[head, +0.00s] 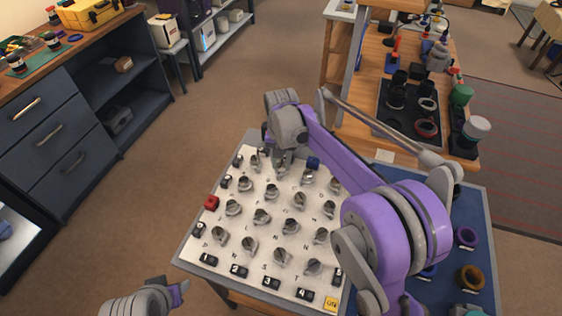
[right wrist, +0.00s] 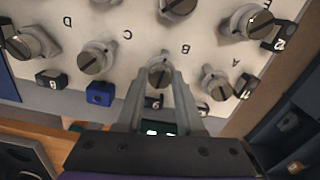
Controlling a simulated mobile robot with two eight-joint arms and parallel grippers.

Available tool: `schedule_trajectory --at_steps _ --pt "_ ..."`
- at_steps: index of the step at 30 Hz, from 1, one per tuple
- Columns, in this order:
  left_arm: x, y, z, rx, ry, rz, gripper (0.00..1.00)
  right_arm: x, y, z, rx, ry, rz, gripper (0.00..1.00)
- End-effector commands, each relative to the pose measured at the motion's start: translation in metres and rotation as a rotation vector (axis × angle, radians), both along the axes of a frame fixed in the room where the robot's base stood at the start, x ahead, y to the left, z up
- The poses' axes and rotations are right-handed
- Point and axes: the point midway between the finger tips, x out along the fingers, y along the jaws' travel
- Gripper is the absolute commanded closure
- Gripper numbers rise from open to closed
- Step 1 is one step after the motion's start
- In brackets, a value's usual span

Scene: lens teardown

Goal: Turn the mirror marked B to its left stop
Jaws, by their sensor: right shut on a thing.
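The pale board (head: 205,240) holds rows of grey mirror knobs with letters beside them. In the right wrist view, the mirror marked B (right wrist: 160,71) sits between the fingers of my right gripper (right wrist: 160,88), in the row at the board's far edge. The gripper is shut on it. The letter B (right wrist: 185,48) shows beside it. In the head view my right gripper (head: 279,166) reaches down to that far row and largely hides the mirror. The mirror's exact angle is hard to read. My left gripper (head: 180,291) is at the bottom left, off the board; its opening is unclear.
Mirror A (right wrist: 217,83) and mirror C (right wrist: 95,58) stand close on either side. A blue block (right wrist: 100,93) sits at the edge near C. A blue mat with rings (head: 467,237) lies to the right.

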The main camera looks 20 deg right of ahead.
Motion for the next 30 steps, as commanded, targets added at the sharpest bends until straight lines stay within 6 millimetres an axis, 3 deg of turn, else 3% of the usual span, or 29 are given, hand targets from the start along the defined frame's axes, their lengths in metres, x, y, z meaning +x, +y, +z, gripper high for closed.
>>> schedule_trajectory --at_steps 18,30 --pt "0.0003 0.0000 0.0019 0.000 -0.001 0.000 0.50 0.0002 -0.0003 0.0007 0.000 0.000 0.577 1.00" --pt "0.0003 0.0000 0.0024 0.000 -0.001 0.000 0.50 0.0003 -0.0005 0.0007 0.000 -0.001 0.835 1.00"
